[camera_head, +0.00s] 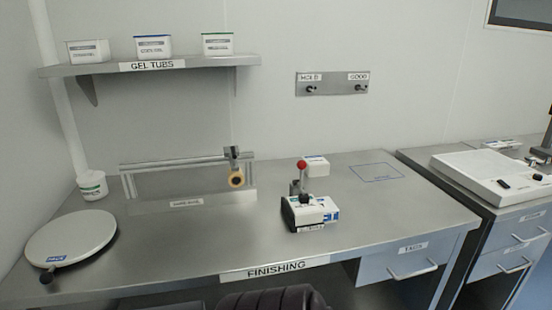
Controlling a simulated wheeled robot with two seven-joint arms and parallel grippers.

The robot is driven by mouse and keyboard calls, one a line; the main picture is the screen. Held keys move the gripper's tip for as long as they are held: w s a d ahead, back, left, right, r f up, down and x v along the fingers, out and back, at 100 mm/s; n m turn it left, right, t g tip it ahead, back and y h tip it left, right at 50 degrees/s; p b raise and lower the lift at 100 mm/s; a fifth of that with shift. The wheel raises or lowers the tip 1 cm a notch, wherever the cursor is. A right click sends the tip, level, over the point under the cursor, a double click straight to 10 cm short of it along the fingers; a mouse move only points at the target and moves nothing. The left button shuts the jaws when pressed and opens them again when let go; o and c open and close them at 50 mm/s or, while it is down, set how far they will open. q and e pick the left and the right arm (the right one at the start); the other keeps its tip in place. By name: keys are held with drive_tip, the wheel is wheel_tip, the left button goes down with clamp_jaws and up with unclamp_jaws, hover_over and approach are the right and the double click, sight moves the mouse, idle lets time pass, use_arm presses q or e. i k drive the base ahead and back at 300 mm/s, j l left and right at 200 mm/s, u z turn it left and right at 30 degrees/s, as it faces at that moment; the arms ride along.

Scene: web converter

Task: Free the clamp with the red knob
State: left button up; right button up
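The clamp (298,188) stands on the metal table, right of its middle. Its lever stands nearly upright and ends in a round red knob (303,165). I cannot tell what, if anything, the clamp presses on. Neither of my grippers is in view.
A small white box (317,167) stands behind the clamp. A shelf (200,65) holds tubs. The table (190,240) is clear front-left of the clamp.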

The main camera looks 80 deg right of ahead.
sight(304, 198)
drive_tip(key=z, duration=0.5)
drive_tip(key=l+z, duration=0.1)
drive_tip(key=z, duration=1.3)
drive_tip(key=i+z, duration=0.1)
drive_tip(key=z, duration=0.85)
